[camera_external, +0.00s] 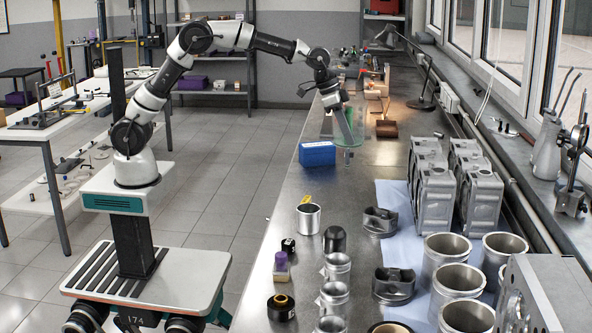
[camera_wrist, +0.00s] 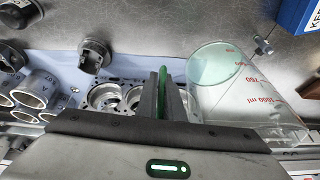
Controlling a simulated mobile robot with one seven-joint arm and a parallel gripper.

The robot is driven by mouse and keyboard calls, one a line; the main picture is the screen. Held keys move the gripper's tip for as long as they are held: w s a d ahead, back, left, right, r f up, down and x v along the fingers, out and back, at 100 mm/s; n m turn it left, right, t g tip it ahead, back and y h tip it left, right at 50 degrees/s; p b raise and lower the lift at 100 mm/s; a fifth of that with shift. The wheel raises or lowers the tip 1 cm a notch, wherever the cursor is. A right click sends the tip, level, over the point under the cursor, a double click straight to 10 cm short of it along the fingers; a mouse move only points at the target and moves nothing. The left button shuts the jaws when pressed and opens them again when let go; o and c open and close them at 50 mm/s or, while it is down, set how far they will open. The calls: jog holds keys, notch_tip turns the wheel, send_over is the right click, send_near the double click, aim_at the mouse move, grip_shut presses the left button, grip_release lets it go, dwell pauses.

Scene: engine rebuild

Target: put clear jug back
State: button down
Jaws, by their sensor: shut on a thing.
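The clear jug (camera_wrist: 245,98) is see-through with a pale green tint and red volume marks. In the wrist view it is right of my fingers, tilted across the picture. My gripper (camera_wrist: 165,95) is shut on a thin green part between its fingers, which looks like the jug's handle. In the outside view my gripper (camera_external: 347,132) points down over the bench, and the jug (camera_external: 355,118) shows faintly around it. The jug seems held above the bench; the gap under it is hard to judge.
A blue box (camera_external: 317,154) stands on the bench (camera_external: 262,300) close to the jug. Engine blocks (camera_external: 433,185), cylinder liners (camera_external: 445,255) and pistons (camera_external: 380,221) crowd the right and front. A lamp (camera_external: 422,88) stands behind. Bare bench shows around the blue box.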

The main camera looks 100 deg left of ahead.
jog(key=f, duration=1.5)
jog(key=shift+a, duration=0.25)
jog(key=shift+f+b, duration=0.1)
jog(key=shift+b, duration=0.25)
jog(key=shift+f, duration=0.15)
jog(key=c, duration=1.9)
grip_release()
